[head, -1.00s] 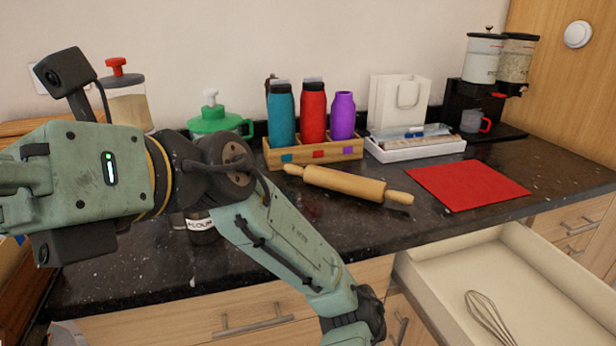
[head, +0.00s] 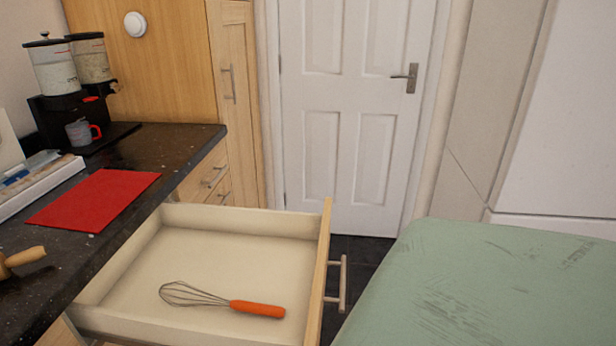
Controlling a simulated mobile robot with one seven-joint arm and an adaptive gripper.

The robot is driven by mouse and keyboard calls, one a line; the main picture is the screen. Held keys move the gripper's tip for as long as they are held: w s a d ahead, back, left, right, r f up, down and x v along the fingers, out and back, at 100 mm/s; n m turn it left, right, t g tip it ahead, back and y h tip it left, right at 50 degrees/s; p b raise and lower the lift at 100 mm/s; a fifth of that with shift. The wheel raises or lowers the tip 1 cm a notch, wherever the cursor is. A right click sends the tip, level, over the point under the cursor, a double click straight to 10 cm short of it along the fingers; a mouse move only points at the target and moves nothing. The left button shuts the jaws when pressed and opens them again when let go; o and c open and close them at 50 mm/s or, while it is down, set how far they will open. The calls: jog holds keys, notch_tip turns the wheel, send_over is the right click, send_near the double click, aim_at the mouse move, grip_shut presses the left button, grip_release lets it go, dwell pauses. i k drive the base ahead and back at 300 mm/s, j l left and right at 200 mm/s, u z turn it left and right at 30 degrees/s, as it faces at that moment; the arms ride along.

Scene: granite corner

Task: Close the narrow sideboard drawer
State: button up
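The drawer (head: 215,220) is pulled far out from under the dark countertop, in the lower middle of the head view. Its wooden front (head: 321,275) faces right and carries a metal bar handle (head: 342,284). A whisk with an orange grip (head: 257,308) lies on the drawer's pale floor. My gripper is outside the view.
A white door (head: 345,120) stands behind. Dark floor shows between drawer and door.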

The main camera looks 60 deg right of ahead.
aim_at(275, 258)
jog(key=z, duration=1.7)
jog(key=k+l, duration=0.3)
jog(key=i+j, duration=0.35)
